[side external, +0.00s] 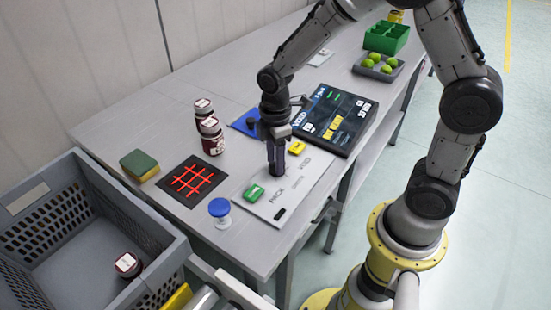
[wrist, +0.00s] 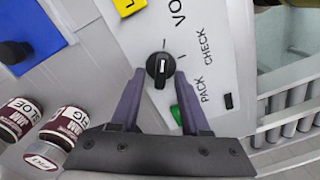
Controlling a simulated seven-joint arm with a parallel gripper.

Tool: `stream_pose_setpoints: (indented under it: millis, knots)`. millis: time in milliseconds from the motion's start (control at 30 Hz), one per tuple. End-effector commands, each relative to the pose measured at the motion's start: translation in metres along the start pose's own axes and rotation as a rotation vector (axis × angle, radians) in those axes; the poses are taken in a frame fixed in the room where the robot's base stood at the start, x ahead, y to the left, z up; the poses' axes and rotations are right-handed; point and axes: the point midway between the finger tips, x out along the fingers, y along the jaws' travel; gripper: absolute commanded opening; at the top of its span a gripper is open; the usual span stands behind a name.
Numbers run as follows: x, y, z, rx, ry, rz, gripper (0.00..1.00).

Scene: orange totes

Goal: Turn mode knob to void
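The mode knob (wrist: 160,70) is round and black with a white pointer mark, seen in the wrist view on a pale panel (side external: 262,205). Its pointer runs nearly up and down in that view, and which label it indicates I cannot tell for sure. The labels PACK, CHECK and VOID are printed beside it. My gripper (wrist: 160,76) is open, pointing down, with one fingertip on each side of the knob's lower part; I cannot tell whether they touch it. In the side view my gripper (side external: 276,172) stands low over the panel and hides the knob.
A green button (side external: 254,193) and a yellow block (side external: 297,147) sit on the panel. Close by are a blue push button (side external: 219,208), a screen (side external: 335,119), a red-lined scanner (side external: 191,181) and jars (side external: 211,135). A grey crate (side external: 75,160) stands at the left.

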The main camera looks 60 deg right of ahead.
Motion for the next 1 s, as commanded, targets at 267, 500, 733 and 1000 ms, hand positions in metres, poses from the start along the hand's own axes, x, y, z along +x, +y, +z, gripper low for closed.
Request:
stream_pose_setpoints:
  millis: [267,500,733,1000]
  knots:
    - [0.001,-0.001,0.001,0.001,-0.002,-0.002,0.47]
    - [-0.022,0.001,0.0,0.002,0.001,0.003,0.47]
    - [-0.072,0.001,0.0,0.001,0.002,0.004,0.47]
    - [-0.121,0.0,0.0,0.001,0.0,0.001,0.47]
